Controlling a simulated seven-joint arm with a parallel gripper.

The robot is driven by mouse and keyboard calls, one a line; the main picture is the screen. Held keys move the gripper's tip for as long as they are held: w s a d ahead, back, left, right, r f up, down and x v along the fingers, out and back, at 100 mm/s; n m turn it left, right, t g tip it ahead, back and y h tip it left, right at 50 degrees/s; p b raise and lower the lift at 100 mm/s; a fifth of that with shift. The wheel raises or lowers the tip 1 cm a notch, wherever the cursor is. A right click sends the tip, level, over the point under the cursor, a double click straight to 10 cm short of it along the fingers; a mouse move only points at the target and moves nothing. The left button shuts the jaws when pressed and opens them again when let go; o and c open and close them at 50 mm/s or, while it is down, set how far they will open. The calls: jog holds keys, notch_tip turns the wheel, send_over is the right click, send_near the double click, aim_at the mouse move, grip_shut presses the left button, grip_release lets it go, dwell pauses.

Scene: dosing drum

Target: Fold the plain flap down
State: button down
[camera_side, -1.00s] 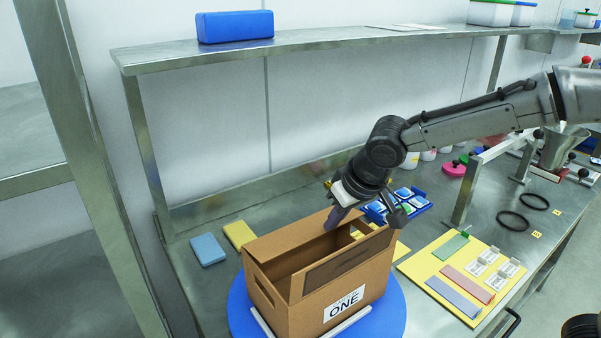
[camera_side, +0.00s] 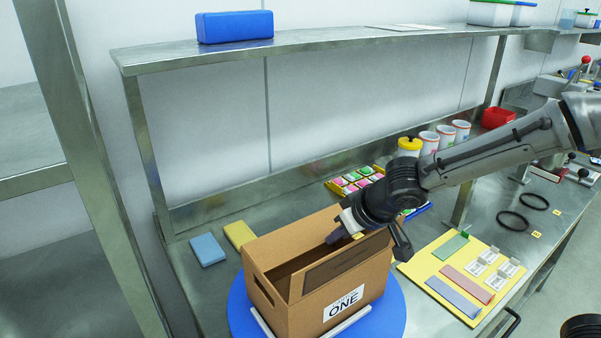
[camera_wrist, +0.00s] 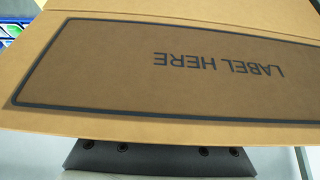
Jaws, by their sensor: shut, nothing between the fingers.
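An open brown carton (camera_side: 270,290) marked "ONE" stands on a blue turntable (camera_side: 393,318). A plain flap (camera_side: 285,237) stands raised along its far side. The near flap (camera_side: 345,266) carries a dark-framed label patch and is also raised; in the wrist view this flap (camera_wrist: 130,118) fills most of the picture, with "LABEL HERE" upside down. My gripper (camera_side: 334,238) is shut and empty, over the carton's right part, pointing left between the two flaps. I cannot tell whether it touches either one. In the wrist view the flap hides the fingertips.
Blue (camera_side: 208,249) and yellow (camera_side: 239,234) blocks lie behind the carton. A yellow board (camera_side: 440,285) with coloured strips lies to the right. Tubs (camera_side: 429,142) and a tray of coloured pieces (camera_side: 355,181) stand farther back. A shelf (camera_side: 330,42) runs above the bench.

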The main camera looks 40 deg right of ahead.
jog(key=shift+s+f, duration=0.15)
jog(key=shift+f, duration=0.35)
jog(key=shift+w, duration=0.2)
notch_tip(320, 180, up, 8)
jog(key=s, duration=0.3)
jog(key=s+d+r+m+t+h, duration=0.1)
jog(key=s+d+r+m, duration=0.15)
jog(key=d, duration=0.35)
jog(key=s+d+r+m, duration=0.1)
jog(key=s+d+r, duration=0.3)
jog(key=d, duration=0.2)
jog(key=s+f+n+g, duration=0.1)
jog(key=s+f, duration=0.2)
jog(key=s, duration=0.4)
jog(key=s+d+f+n+g+y, duration=0.1)
jog(key=s+f, duration=0.3)
jog(key=s, duration=0.4)
jog(key=shift+s+n, duration=0.25)
jog(key=shift+n, duration=0.5)
